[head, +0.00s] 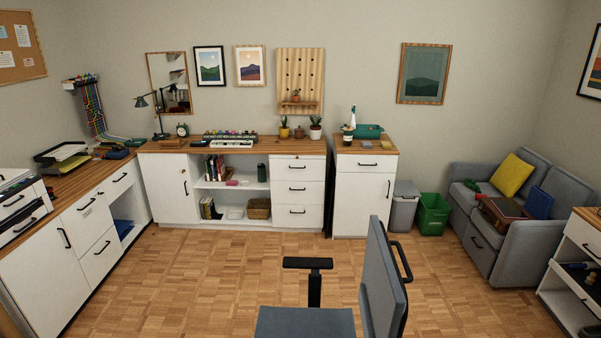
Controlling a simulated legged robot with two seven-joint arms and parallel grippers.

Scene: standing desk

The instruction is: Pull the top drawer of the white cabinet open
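A narrow white cabinet (361,205) with a wooden top stands against the back wall, right of the long desk unit. Its top drawer (366,162) has a dark bar handle and looks shut, with a door below it. To its left, the white desk unit has a stack of drawers, whose top drawer (298,170) also looks shut. Several more white drawers line the left wall. I cannot tell from the picture alone which cabinet the task names. Neither of my grippers shows in the head view.
A grey office chair (305,322) stands close in front, partly between me and the narrow cabinet. A grey bin (403,210) and a green bin (432,213) stand right of that cabinet. A grey sofa (535,245) is further right. The wooden floor (190,275) at the left is clear.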

